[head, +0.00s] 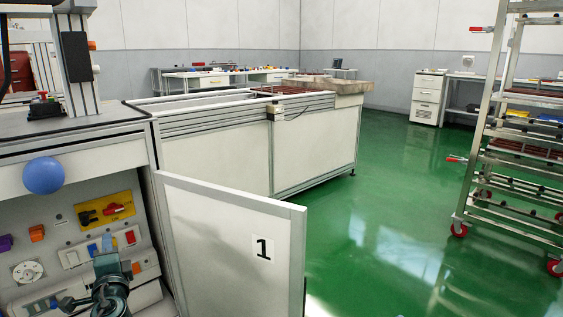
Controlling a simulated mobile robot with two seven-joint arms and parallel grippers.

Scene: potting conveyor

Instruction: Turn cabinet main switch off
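The cabinet (60,212) on the left stands open, its white door (225,245), marked "1", swung out to the right. Inside is a yellow plate (88,217) with a red rotary handle (115,208), which looks like the main switch; its handle lies roughly sideways. My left gripper (105,263) is in front of the panel, below the yellow plate and close to the rocker switches. It does not touch the red handle as far as I can see. Its fingers are small and overlap the panel, so their opening is unclear. My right gripper is not in view.
Red rocker switches (130,237), an orange button (37,233) and a round socket (27,272) surround the plate. A blue ball-shaped knob (43,175) sticks out above. The conveyor (215,150) stands behind the door. A wheeled rack (485,150) is at right; green floor between is clear.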

